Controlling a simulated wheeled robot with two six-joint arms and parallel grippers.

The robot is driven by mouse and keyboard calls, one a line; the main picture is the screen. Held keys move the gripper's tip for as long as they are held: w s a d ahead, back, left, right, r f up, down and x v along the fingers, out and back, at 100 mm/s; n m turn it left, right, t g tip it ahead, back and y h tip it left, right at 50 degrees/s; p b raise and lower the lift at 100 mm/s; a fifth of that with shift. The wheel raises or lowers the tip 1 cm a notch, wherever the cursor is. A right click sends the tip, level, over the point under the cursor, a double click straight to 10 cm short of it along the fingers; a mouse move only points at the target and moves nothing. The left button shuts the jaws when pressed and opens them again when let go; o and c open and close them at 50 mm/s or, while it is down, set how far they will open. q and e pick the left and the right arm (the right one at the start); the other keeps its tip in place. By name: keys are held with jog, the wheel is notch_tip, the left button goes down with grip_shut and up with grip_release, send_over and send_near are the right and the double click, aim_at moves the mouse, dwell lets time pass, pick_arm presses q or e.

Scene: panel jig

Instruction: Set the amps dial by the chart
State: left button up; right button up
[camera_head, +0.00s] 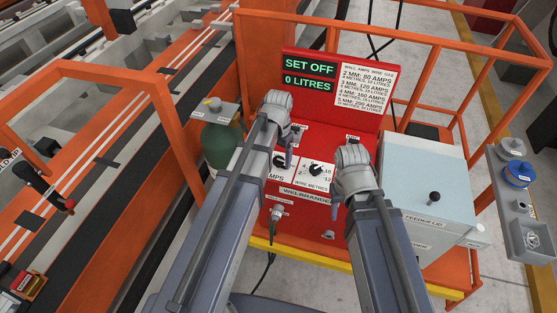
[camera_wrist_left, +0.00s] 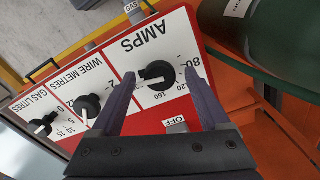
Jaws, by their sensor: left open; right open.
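The amps dial (camera_wrist_left: 157,75) is a black knob on a white plate of the red welder (camera_head: 295,210). Its scale shows 80, 120 and 160. A white mark is on the knob's lower-left side in the left wrist view; its exact setting is unclear. My left gripper (camera_wrist_left: 160,82) is open, one finger on each side of the knob, without clear contact. In the head view my left gripper (camera_head: 284,150) partly covers this dial. The chart (camera_head: 364,87) lists 80 to 200 amps by wall thickness. My right gripper (camera_head: 342,190) is open near the panel's right side, fingers mostly hidden.
The wire dial (camera_head: 316,170) is beside the amps dial; the gas dial (camera_wrist_left: 44,125) shows in the wrist view. The display (camera_head: 309,75) reads SET OFF, 0 LITRES. A green cylinder (camera_head: 218,145) stands left, a grey feeder box (camera_head: 425,180) right. Orange rails surround the welder.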

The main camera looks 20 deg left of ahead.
pick_arm(q)
grip_shut()
dwell(0.6)
